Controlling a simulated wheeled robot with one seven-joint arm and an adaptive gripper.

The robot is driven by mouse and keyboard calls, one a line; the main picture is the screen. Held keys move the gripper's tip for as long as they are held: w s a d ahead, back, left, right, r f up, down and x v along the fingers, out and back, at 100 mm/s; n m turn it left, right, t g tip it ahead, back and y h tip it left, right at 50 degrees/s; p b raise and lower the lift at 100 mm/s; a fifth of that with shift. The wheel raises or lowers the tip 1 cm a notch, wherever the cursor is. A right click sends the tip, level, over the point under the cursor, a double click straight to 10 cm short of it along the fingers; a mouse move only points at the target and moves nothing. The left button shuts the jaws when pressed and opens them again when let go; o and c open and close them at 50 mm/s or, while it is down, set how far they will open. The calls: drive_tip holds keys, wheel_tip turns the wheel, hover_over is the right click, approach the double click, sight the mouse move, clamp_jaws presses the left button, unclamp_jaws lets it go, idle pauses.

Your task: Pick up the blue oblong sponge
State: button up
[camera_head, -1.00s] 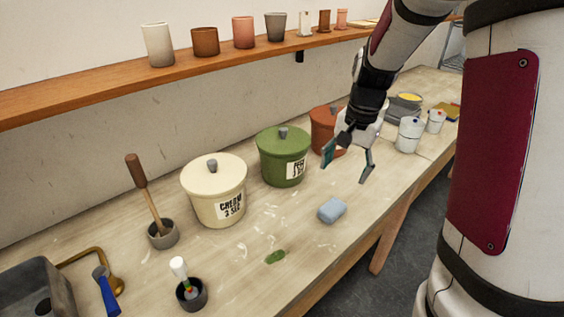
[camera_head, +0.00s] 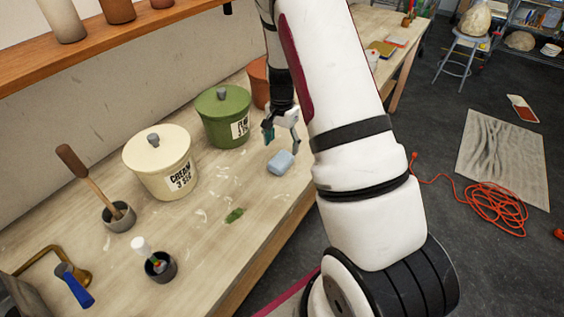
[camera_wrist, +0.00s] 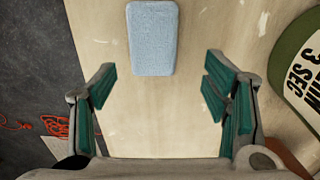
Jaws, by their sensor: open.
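The blue oblong sponge (camera_head: 281,162) lies flat on the wooden table near its front edge in the head view. In the wrist view the sponge (camera_wrist: 153,38) is at the top, a little left of centre, ahead of the fingers. My gripper (camera_head: 282,137) is just above and beyond the sponge in the head view. In the wrist view my gripper (camera_wrist: 157,92) is open, its two green-padded fingers wide apart with only bare table between them. It does not touch the sponge.
A green lidded pot (camera_head: 222,116) stands close to the gripper, with a cream pot (camera_head: 161,164) to its left. A green scrap (camera_head: 235,215) and a small dark cup (camera_head: 160,268) are nearer. An orange cable (camera_head: 497,205) lies on the floor.

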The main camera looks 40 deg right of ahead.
sight(284, 156)
drive_tip(key=f+p, duration=0.1)
drive_tip(key=f, duration=0.1)
drive_tip(key=s+f, duration=0.1)
drive_tip(key=f, duration=0.2)
drive_tip(key=shift+p, duration=0.35)
drive_tip(key=shift+w+f, duration=0.1)
drive_tip(key=shift+f, duration=0.25)
drive_tip(key=c, duration=1.1)
drive_tip(key=shift+r, duration=0.65)
wheel_tip(284, 156, up, 2)
drive_tip(key=shift+w+b, duration=0.1)
drive_tip(key=shift+b, duration=0.45)
drive_tip(key=s+a+r, duration=0.1)
drive_tip(key=s+a, duration=0.1)
drive_tip(key=s, duration=0.5)
drive_tip(key=s+a, duration=0.2)
drive_tip(key=s, duration=0.6)
drive_tip(key=shift+s+a+r+b, duration=0.3)
drive_tip(key=shift+r, duration=0.05)
